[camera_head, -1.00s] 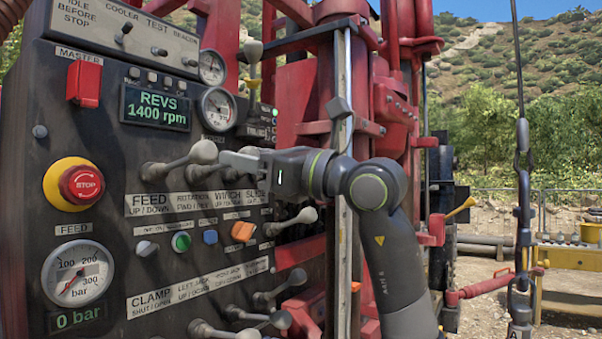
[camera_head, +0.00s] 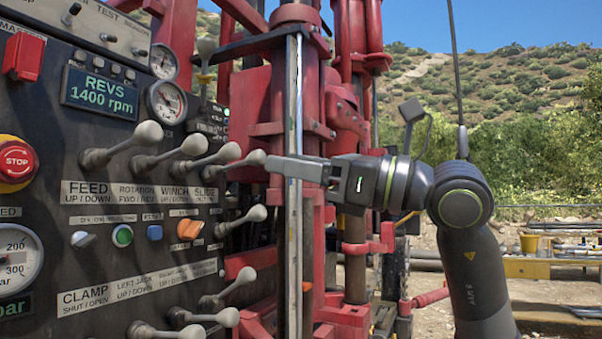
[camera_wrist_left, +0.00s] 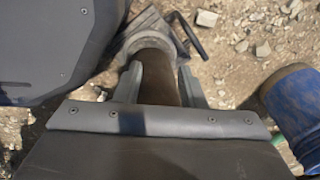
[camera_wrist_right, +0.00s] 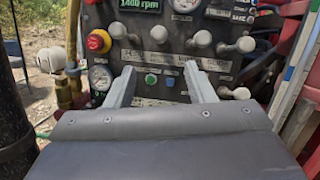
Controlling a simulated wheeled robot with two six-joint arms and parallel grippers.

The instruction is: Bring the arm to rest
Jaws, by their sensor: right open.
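My right gripper (camera_head: 272,166) shows in the head view with its fingers pointing left, just right of the slide lever's knob (camera_head: 256,158). I cannot tell from this view whether they touch. In the right wrist view the two fingers (camera_wrist_right: 158,74) are spread, with nothing between them but the view of the control panel (camera_wrist_right: 165,60). My right arm (camera_head: 470,240) comes up from the lower right. In the left wrist view my left gripper's fingers (camera_wrist_left: 160,75) stand apart on either side of a dark brown round bar (camera_wrist_left: 156,88). Whether they press on it is unclear.
The control panel (camera_head: 75,160) fills the left of the head view, with several white-knobbed levers and a red stop button (camera_head: 15,161). The red rig mast (camera_head: 295,110) stands behind the gripper. A cable (camera_head: 456,70) hangs at the right.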

